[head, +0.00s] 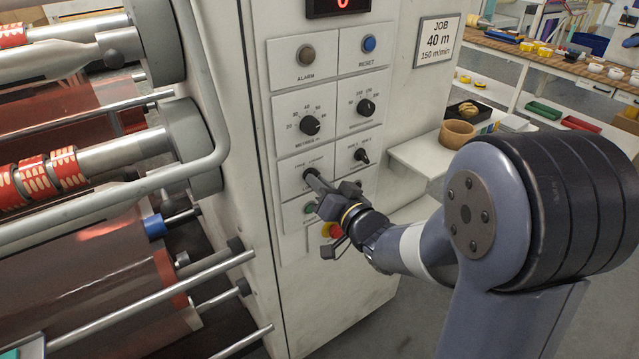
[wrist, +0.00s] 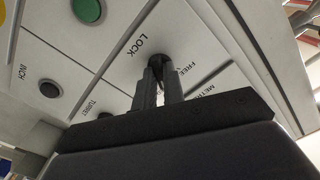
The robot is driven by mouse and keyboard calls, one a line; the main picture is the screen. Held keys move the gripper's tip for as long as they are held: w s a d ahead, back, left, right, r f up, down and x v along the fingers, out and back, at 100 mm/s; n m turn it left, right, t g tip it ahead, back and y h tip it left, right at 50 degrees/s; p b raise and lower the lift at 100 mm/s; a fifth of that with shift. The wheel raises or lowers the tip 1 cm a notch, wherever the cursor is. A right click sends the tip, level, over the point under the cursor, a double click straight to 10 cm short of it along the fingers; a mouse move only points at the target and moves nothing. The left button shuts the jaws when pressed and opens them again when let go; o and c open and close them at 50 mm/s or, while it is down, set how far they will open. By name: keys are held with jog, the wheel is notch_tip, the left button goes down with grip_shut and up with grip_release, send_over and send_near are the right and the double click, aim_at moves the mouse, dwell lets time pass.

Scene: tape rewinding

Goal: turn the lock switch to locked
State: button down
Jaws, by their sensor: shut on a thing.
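The lock switch (wrist: 158,60) is a small dark knob on the pale panel. It sits between printed LOCK and FREE labels in the wrist view. My gripper's fingers (wrist: 160,86) are shut on the switch. The fingers hide most of the knob, so I cannot tell which label it points to.
Beside the switch is another selector knob (head: 361,156), with two dials above. A green button (head: 310,208) and a red stop button (head: 333,230) lie close below, near my gripper. Metal rollers (head: 110,160) stand at the left. A side shelf (head: 425,150) is at the right.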

jog(key=c, duration=1.5)
grip_release()
jog(key=v, duration=1.1)
jog(key=shift+b, duration=0.3)
jog(key=shift+w, duration=0.15)
jog(key=x, duration=1)
jog(key=shift+w+a+p, duration=0.25)
jog(key=shift+a+p, duration=0.05)
